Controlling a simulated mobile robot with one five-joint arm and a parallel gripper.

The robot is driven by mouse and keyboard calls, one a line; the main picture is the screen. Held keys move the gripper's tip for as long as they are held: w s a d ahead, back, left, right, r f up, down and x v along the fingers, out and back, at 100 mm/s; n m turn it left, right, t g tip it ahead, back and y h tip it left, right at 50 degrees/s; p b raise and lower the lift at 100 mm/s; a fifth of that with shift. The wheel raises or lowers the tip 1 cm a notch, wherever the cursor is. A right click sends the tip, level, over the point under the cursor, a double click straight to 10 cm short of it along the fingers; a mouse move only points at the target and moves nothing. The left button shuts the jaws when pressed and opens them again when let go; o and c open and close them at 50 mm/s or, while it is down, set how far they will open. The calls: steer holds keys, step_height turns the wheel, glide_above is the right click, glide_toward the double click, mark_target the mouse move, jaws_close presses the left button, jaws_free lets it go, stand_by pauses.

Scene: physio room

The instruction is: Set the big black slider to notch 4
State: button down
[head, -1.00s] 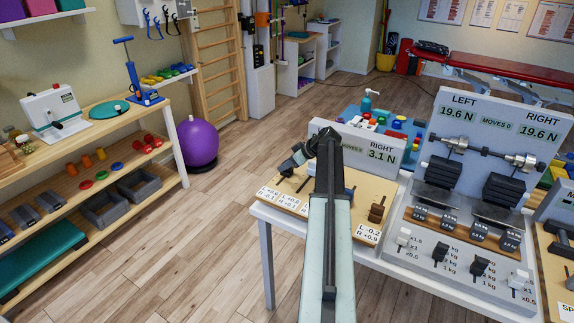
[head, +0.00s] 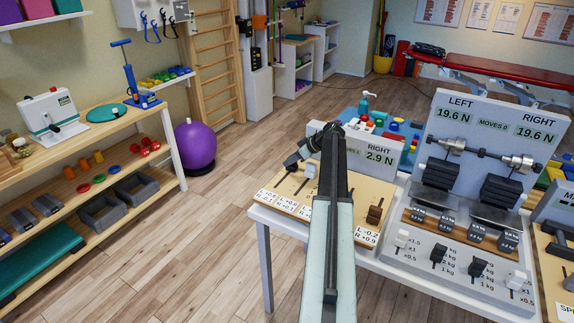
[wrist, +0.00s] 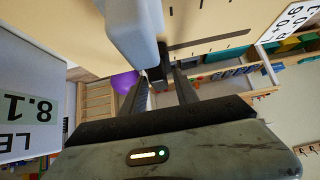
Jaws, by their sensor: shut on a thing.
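The big black slider (wrist: 154,72) is a dark block between my fingertips in the wrist view. My gripper (wrist: 160,84) is shut on it. A dark slot (wrist: 210,40) runs from it towards the right, with short notch marks on the pale board (wrist: 225,14) beside it. In the head view my gripper (head: 290,164) reaches left over the slider board (head: 280,188), and my arm hides part of the board. The black slider is not clear there. I cannot read its notch number.
A larger grey slider knob (wrist: 135,28) stands close in front of my fingers. A display panel (wrist: 30,110) reads 8.1 on the left; its right side (head: 378,158) shows 2.9 N. A brown slider block (head: 375,213) stands on the right of the board, with a weight rig (head: 470,120) beyond.

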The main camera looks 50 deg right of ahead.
steer(key=shift+d, duration=0.3)
steer(key=c, duration=1.3)
jaws_free()
steer(key=shift+r, duration=0.1)
steer(key=p+v, duration=0.5)
steer(key=v, duration=0.2)
steer(key=shift+s+r+p, duration=0.25)
steer(key=shift+s+p, duration=0.05)
